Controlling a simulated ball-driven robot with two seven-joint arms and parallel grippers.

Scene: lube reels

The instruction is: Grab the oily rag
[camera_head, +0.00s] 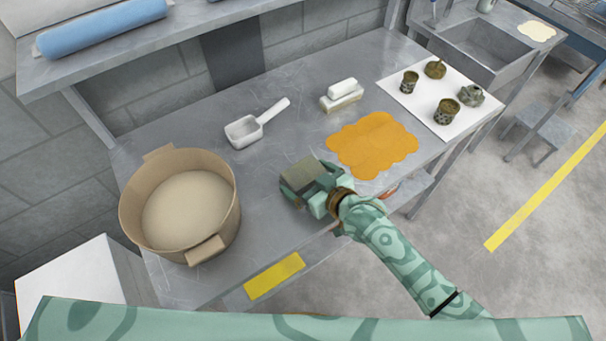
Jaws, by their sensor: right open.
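A flat orange patch with a wavy edge (372,143), which looks like the oily rag, lies on the grey metal table (265,165) right of its middle. My right gripper (297,184) is over the table to the left and slightly nearer than the rag, apart from it. Its jaws are open and I see nothing held in them. My right arm comes in from the lower right, and the gripper hides a patch of table. My left gripper is not in view.
A tan round tub (150,222) stands at the table's left. A white scoop (254,128) and a white brush-like block (342,96) lie behind. A white mat (407,99) with several dark small pots lies right. A sink (480,50) is beyond. A shelf (130,45) overhangs the back left.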

